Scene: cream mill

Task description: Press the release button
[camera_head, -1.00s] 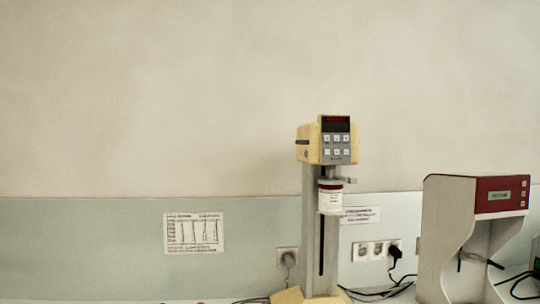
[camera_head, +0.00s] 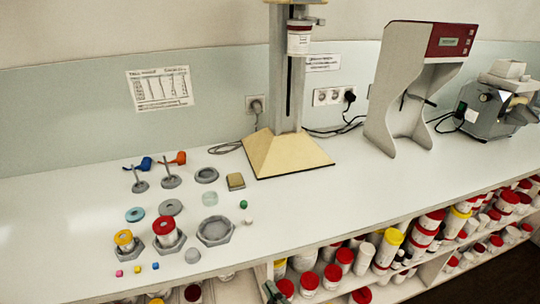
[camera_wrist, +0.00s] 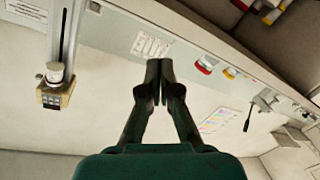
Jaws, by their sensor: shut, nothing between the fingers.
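I cannot make out a button named release in either view. The tall mixer stand (camera_head: 286,90) is at the back of the bench in the head view, with its top cut off by the frame. A red-and-white jar (camera_head: 299,40) is held high on its column. In the wrist view, turned upside down, the mixer head (camera_wrist: 54,94) with its small dark key panel is at the left, and the jar (camera_wrist: 55,73) shows beside it. My gripper (camera_wrist: 159,66) is shut and empty, in the middle of the wrist view, apart from the mixer.
A grey machine with a red panel (camera_head: 450,41) stands right of the mixer, and another grey machine (camera_head: 495,105) is farther right. Small parts and jars, including a red-lidded jar (camera_head: 166,232), cover the bench's front left. Bench (camera_head: 330,205) before the mixer is clear; shelves below hold several jars.

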